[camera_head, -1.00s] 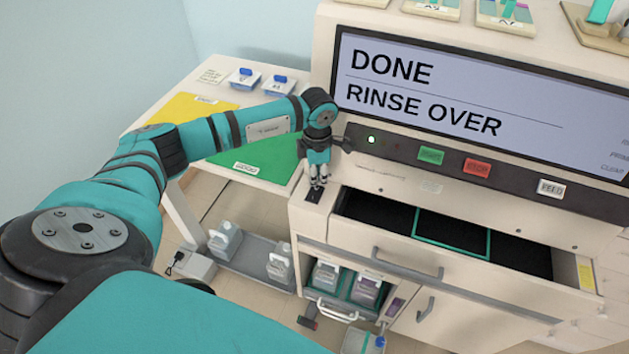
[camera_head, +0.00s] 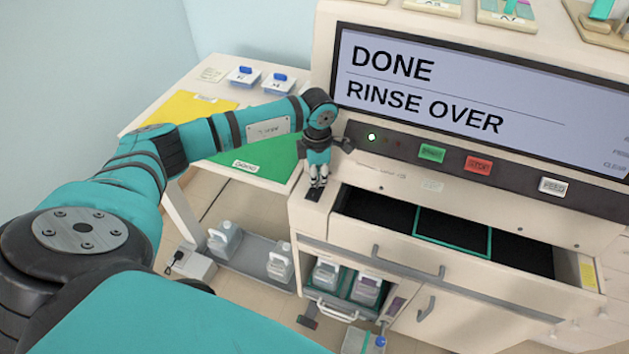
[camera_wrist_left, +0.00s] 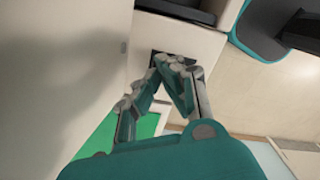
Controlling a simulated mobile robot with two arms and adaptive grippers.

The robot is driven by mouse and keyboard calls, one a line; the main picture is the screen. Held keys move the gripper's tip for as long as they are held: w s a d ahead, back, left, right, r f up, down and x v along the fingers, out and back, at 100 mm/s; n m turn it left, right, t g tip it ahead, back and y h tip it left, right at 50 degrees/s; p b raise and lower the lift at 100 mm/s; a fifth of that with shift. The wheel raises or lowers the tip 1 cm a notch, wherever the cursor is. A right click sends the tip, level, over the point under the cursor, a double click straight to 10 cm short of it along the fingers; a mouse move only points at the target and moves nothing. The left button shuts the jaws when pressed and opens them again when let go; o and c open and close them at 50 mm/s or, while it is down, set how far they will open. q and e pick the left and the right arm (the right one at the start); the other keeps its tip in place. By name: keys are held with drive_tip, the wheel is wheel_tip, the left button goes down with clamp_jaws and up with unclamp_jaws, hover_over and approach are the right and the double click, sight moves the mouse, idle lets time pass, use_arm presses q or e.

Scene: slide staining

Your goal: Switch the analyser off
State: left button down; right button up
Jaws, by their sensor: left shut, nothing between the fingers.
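The analyser (camera_head: 385,228) is a large cream machine; its screen (camera_head: 470,100) reads DONE, RINSE OVER. A small dark switch plate (camera_head: 313,194) lies on the ledge at the analyser's left front corner. My left gripper (camera_head: 318,184) points down just above that plate, shut and empty. In the left wrist view the closed fingertips (camera_wrist_left: 173,62) cover most of the dark plate (camera_wrist_left: 199,72); whether they touch it I cannot tell. My right gripper is not in view.
An open drawer (camera_head: 374,213) with dark compartments lies right of the gripper. Green, red and white buttons sit on the strip, the red one (camera_head: 478,164) in the middle. A side table with a green mat (camera_head: 272,155) stands left. White jugs (camera_head: 224,238) stand below.

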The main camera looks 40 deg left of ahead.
use_arm(q)
drive_tip(key=shift+s+f+b, duration=0.1)
drive_tip(key=shift+f+b, duration=0.55)
drive_tip(key=shift+f, duration=0.2)
drive_tip(key=shift+r, duration=0.1)
drive_tip(key=shift+r+p, duration=0.7)
drive_tip(key=shift+r, duration=0.15)
drive_tip(key=shift+r+p, duration=1.5)
drive_tip(key=shift+r, duration=1.05)
